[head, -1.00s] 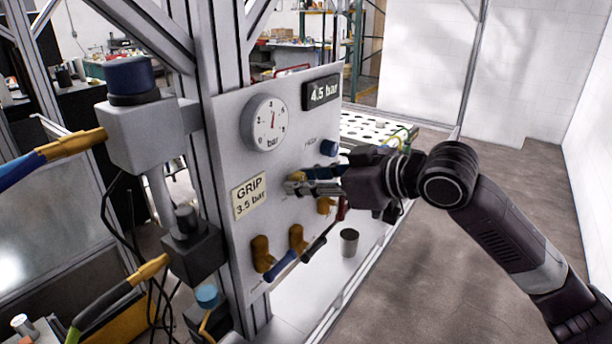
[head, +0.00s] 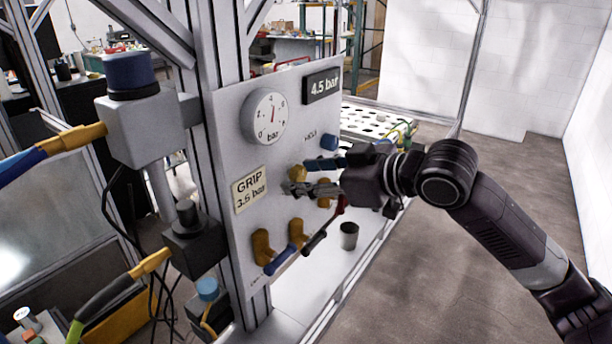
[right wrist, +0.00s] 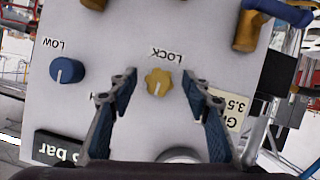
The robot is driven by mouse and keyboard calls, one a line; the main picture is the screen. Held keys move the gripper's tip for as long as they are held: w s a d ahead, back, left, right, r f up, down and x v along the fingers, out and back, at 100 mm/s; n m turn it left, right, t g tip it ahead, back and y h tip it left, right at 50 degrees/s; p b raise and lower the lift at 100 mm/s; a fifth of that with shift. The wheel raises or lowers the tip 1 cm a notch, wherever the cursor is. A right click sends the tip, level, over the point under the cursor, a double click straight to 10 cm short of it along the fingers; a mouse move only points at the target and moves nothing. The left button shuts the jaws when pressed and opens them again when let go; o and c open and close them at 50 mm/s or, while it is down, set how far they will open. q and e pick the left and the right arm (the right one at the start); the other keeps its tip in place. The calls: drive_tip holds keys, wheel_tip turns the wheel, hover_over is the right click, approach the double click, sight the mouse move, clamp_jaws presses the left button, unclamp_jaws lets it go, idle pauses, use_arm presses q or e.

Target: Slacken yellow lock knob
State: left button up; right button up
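The yellow lock knob (head: 297,173) sits on the light grey panel (head: 226,120), under a LOCK label in the right wrist view. There the knob (right wrist: 158,82) has a lobed rim and a pointer mark. My right gripper (head: 290,182) is in front of the panel at the knob. In the right wrist view its fingers (right wrist: 158,88) are open, one on each side of the knob, with a visible gap on both sides. I cannot tell how far the tips are from the panel face. My left gripper is not in view.
A blue knob (head: 328,142) is close by on the panel, also in the wrist view (right wrist: 67,70). A gauge (head: 264,118) is above. Floor is clear at right.

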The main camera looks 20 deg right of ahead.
drive_tip(key=v, duration=1.2)
drive_tip(key=shift+w, duration=0.1)
idle(0.5)
